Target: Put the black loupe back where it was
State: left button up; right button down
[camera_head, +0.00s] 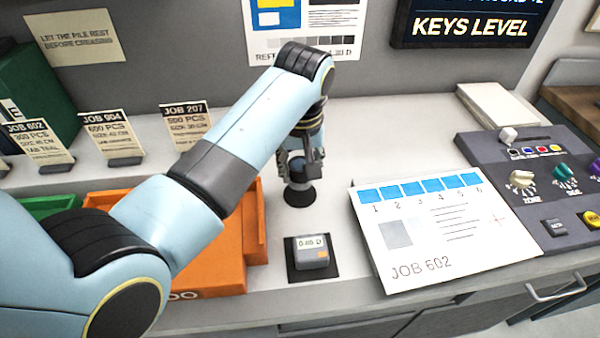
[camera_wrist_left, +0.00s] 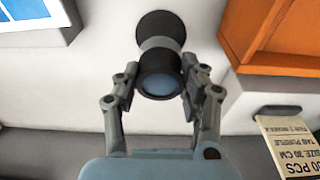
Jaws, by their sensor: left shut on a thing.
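The black loupe (camera_head: 299,194) is at the middle of the counter, upright, with its dark round base low at the counter top. Whether the base touches the surface I cannot tell. My left gripper (camera_head: 301,167) comes down over it from above and is shut on its upper part. In the left wrist view the loupe (camera_wrist_left: 160,30) shows its black ends, grey middle and bluish lens between the two fingers of my left gripper (camera_wrist_left: 158,82). My right gripper is in neither view.
An orange tray (camera_head: 255,222) stands left of the loupe. A small grey device with a display (camera_head: 311,252) sits on a black pad in front. A JOB 602 sheet (camera_head: 425,240) lies to the right, beside a control console (camera_head: 535,185). Job cards (camera_head: 186,121) stand behind.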

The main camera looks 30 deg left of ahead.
aim_at(300, 179)
pick_arm(q)
jog(key=shift+f, duration=2.05)
jog(key=o, duration=1.2)
jog(key=r, duration=0.4)
jog(key=s+r, duration=0.1)
jog(key=r, duration=0.3)
jog(key=d+r, duration=0.1)
jog(key=r, duration=0.3)
jog(key=shift+s, duration=0.25)
